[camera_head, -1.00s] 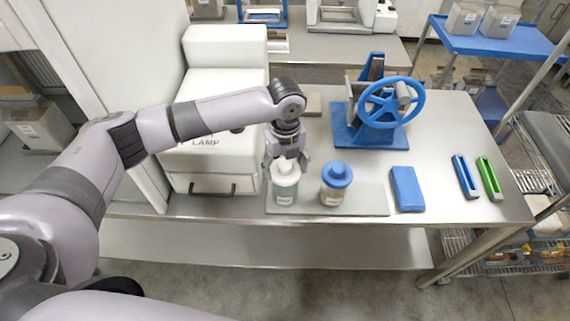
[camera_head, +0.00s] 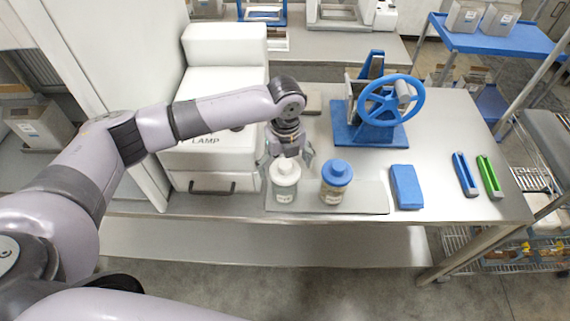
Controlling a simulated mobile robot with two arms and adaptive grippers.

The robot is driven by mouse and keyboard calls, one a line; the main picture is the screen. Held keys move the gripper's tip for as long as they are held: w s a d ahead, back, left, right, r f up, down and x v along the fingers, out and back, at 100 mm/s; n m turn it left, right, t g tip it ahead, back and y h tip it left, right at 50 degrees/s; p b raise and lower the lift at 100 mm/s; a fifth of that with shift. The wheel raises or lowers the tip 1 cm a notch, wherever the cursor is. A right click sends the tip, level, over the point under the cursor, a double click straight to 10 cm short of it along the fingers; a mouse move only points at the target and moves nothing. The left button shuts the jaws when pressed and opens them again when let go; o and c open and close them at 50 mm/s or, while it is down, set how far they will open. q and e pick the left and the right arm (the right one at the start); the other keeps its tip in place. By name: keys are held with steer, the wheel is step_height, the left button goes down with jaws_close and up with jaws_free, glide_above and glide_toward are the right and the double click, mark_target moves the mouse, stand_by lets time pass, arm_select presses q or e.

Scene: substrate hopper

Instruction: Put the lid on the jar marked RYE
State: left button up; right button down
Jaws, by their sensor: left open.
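A clear jar (camera_head: 284,195) with a white lid (camera_head: 286,168) stands upright on a grey mat (camera_head: 372,197) at the front of the bench. A second jar (camera_head: 331,194) with a blue lid (camera_head: 337,169) stands to its right. Each lid appears to sit on its jar; whether either is fully seated cannot be told. Each jar has a label, too small to read, so I cannot tell which is RYE. My left gripper (camera_head: 287,160) is open, with its fingers spread just behind and above the white lid. No contact with the lid can be made out. My right gripper is not in view.
A white machine marked LAMP (camera_head: 212,160) stands left of the mat. A blue press with a handwheel (camera_head: 390,100) is behind.

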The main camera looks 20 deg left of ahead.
arm_select(q)
steer(key=shift+r, duration=0.1)
step_height(320, 180, up, 12)
stand_by(0.4)
